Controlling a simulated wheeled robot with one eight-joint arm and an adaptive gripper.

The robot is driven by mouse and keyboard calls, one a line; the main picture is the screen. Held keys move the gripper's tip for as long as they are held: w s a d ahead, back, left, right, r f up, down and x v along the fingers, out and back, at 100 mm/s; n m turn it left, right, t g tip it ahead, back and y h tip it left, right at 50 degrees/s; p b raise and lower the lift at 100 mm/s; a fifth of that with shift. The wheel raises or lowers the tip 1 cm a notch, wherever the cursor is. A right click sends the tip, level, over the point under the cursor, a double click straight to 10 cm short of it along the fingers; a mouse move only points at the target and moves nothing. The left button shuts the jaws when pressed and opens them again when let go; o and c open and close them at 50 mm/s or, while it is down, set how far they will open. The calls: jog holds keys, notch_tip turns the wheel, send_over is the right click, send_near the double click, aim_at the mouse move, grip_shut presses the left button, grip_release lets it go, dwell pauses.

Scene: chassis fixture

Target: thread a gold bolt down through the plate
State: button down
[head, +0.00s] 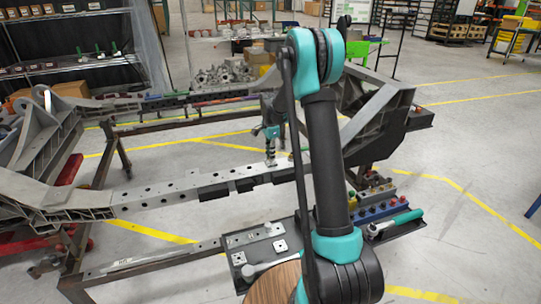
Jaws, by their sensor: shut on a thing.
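A long grey metal rail (160,194), a flat plate with a row of holes, runs across the middle of the head view. My gripper (270,160) points down at the rail's right part, its fingertips at or just above the top face. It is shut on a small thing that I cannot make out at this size. I cannot tell whether that thing is in a hole. A gold bolt is not clearly visible. My own arm hides the rail's right end.
A dark tray with silver plates (280,246) lies in front of the rail. To the right are a blue block (370,214) with coloured pieces, a grey block (377,192) and a teal-handled tool (398,222). Large grey chassis castings (45,150) flank the rail.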

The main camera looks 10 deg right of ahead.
jog(key=shift+m, duration=0.4)
jog(key=m, duration=0.3)
jog(key=shift+f+m, duration=0.1)
jog(key=shift+m, duration=0.2)
jog(key=m, duration=0.3)
jog(key=shift+d+m, duration=0.1)
jog(key=shift+m, duration=0.2)
jog(key=m, duration=0.3)
jog(key=shift+w+f+m, duration=0.1)
jog(key=shift+m, duration=0.3)
jog(key=m, duration=0.3)
jog(key=shift+m, duration=0.3)
jog(key=c, duration=1.4)
grip_release()
jog(key=shift+w, duration=0.1)
